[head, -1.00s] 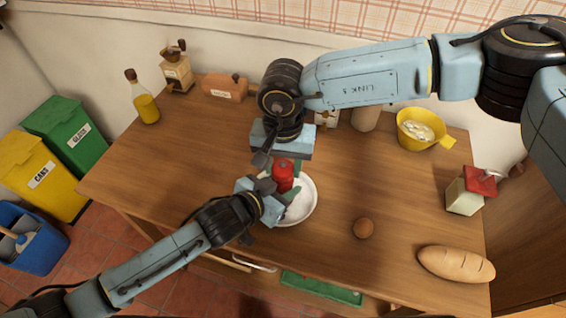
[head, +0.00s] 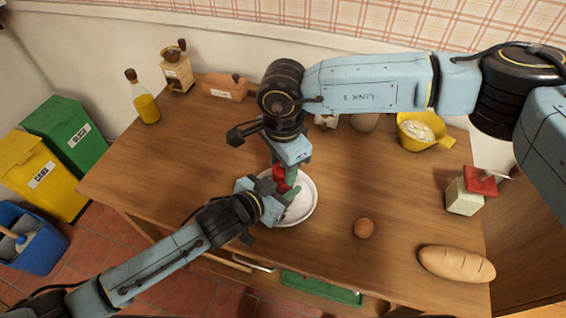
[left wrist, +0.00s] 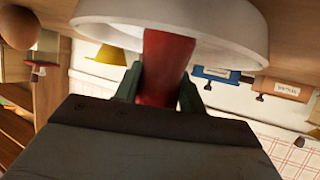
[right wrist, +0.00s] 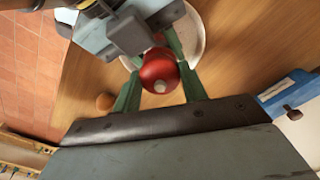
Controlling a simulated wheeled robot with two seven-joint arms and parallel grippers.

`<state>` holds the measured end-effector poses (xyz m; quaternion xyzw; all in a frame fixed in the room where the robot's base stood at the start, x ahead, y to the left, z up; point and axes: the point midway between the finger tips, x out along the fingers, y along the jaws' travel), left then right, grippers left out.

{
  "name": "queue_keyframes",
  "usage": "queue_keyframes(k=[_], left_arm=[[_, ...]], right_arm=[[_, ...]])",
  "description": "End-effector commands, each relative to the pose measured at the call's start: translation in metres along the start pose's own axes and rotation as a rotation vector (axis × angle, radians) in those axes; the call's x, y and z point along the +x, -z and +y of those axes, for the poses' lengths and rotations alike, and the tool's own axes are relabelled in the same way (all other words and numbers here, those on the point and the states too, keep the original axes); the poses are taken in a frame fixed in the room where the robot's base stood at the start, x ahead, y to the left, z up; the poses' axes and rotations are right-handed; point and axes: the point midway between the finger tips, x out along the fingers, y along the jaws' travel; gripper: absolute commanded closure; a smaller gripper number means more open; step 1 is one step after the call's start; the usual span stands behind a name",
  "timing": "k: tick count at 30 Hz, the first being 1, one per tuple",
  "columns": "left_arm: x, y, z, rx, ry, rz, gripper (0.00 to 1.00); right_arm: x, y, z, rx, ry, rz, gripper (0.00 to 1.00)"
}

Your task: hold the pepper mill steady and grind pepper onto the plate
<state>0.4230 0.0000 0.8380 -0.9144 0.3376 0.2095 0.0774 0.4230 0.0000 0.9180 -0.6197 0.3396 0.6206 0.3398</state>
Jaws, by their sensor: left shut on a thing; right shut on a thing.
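The red pepper mill (head: 281,178) stands over the left part of the white plate (head: 304,205). My left gripper (head: 268,198) is shut on the mill's lower body, and the left wrist view shows the red body (left wrist: 165,65) between its green fingers (left wrist: 157,90). My right gripper (head: 288,168) comes from above and is shut on the mill's top. In the right wrist view the round red top with a pale tip (right wrist: 160,72) sits between the green fingers (right wrist: 160,85). Both grippers partly hide the mill in the head view. I cannot make out any pepper on the plate.
A brown egg (head: 364,228) and a bread loaf (head: 456,264) lie to the right. A yellow bowl (head: 416,130) and a red-topped box (head: 465,194) stand farther out. An oil bottle (head: 144,100), a coffee grinder (head: 176,72) and a labelled box (head: 225,87) are at the back left.

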Motion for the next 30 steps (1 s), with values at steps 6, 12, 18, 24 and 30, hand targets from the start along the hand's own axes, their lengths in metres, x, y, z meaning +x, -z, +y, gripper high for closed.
queue_keyframes(k=[6,12,18,24,30], left_arm=[[0.0,-0.0002,0.0001,0.0,0.0,0.0,0.86],[0.0,-0.0002,0.0001,0.0,0.0,0.0,0.86],[0.0,-0.0003,0.0,0.0,0.0,-0.001,0.86],[0.0,-0.0003,0.0,0.0,0.0,-0.001,0.86],[-0.0001,-0.0004,-0.0001,0.0,0.0,-0.001,0.86]], right_arm=[[-0.0002,0.0006,-0.0002,0.171,0.001,0.001,0.81],[-0.0003,0.0005,-0.0003,0.286,0.001,0.0,0.81],[-0.0004,0.0006,-0.0003,0.351,0.001,0.0,0.81],[-0.0004,0.0008,-0.0003,0.376,0.001,0.001,0.81],[-0.0004,0.0008,-0.0003,0.378,0.001,0.001,0.81]])
